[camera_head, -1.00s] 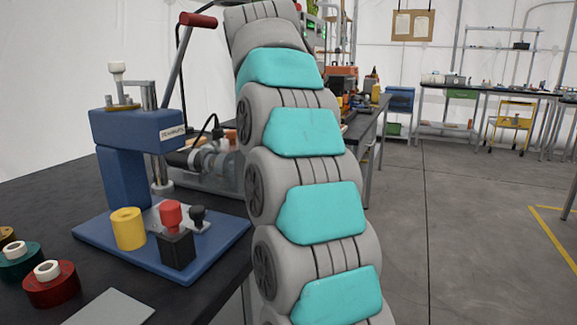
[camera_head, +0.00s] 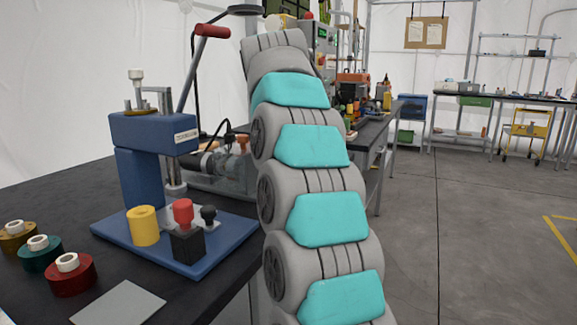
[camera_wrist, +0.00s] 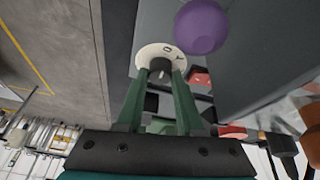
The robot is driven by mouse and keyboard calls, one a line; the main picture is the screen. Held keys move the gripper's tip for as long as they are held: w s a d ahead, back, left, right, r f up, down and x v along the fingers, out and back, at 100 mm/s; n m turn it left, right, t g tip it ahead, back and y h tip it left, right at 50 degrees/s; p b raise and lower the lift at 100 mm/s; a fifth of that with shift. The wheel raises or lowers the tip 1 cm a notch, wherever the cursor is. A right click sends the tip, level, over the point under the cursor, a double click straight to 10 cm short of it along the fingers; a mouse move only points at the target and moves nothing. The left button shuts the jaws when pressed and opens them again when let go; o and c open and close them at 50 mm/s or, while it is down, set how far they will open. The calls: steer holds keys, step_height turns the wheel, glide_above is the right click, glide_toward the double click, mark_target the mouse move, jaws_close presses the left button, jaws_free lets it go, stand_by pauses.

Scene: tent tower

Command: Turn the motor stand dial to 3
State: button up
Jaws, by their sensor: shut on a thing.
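The dial (camera_wrist: 147,56) shows in the wrist view as a white round face with dark marks, one like a 0, and a dark knob (camera_wrist: 160,66) at its middle. My gripper (camera_wrist: 160,74) has its two green fingers closed on the sides of this knob. The number that the dial points at cannot be read. In the head view my arm hides the gripper and the dial.
A purple ball (camera_wrist: 201,26) is close to the dial. In the head view a blue press (camera_head: 150,130) stands on the dark table at left, with a yellow cylinder (camera_head: 143,226) and tape rolls (camera_head: 70,276).

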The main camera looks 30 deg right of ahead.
jaws_close()
steer(key=shift+m, duration=0.8)
steer(key=o, duration=0.7)
jaws_free()
steer(key=shift+r, duration=0.1)
